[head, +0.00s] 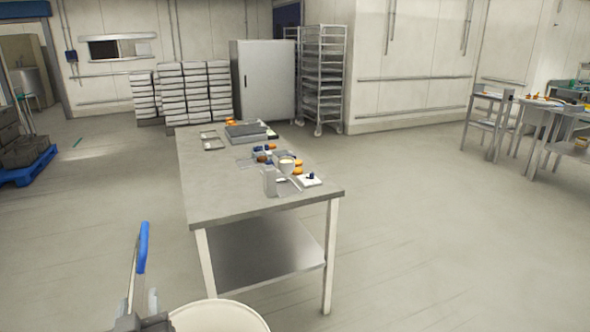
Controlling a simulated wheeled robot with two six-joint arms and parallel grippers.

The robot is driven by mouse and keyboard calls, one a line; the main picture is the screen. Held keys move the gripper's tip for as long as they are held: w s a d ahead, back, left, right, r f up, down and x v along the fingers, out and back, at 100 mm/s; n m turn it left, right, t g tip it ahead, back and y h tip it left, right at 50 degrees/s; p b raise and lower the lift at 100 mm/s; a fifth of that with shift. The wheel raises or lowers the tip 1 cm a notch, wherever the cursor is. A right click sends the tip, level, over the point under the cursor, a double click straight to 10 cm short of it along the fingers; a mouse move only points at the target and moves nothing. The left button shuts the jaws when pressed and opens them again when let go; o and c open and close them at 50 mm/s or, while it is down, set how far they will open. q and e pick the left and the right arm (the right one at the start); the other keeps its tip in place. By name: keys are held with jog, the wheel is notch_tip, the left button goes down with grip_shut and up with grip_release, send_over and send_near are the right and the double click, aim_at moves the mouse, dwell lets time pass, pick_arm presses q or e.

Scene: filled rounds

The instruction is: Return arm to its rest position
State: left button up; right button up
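My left gripper (140,303) shows at the bottom edge, left of centre. Its grey body is cut off by the frame, and I cannot tell whether its fingers are open or shut. A thin upright metal piece with a blue grip (142,248) rises just above it; I cannot tell whether the gripper touches it. A pale round shape (220,317), cut off by the bottom edge, lies just right of the gripper. My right gripper is not in view.
A steel table (215,190) with a lower shelf stands ahead, holding trays (247,133), a white cup (287,163) and small coloured items. Stacked boxes (195,90), a cabinet (265,80) and a rack (322,75) line the back.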

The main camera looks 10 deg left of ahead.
pick_arm(q)
jog(key=s+d+f+m+g+h, duration=0.2)
jog(key=s+f+m+g+h, duration=0.7)
jog(key=s+f, duration=1.3)
jog(key=w+a+f+n+g+y, duration=0.1)
jog(key=w+f+n+g, duration=0.15)
jog(key=f, duration=2.25)
jog(key=s+d+f+g, duration=0.1)
jog(key=s+f+g, duration=0.1)
jog(key=s+f, duration=1.3)
jog(key=shift+f, duration=0.95)
jog(key=shift+d, duration=0.1)
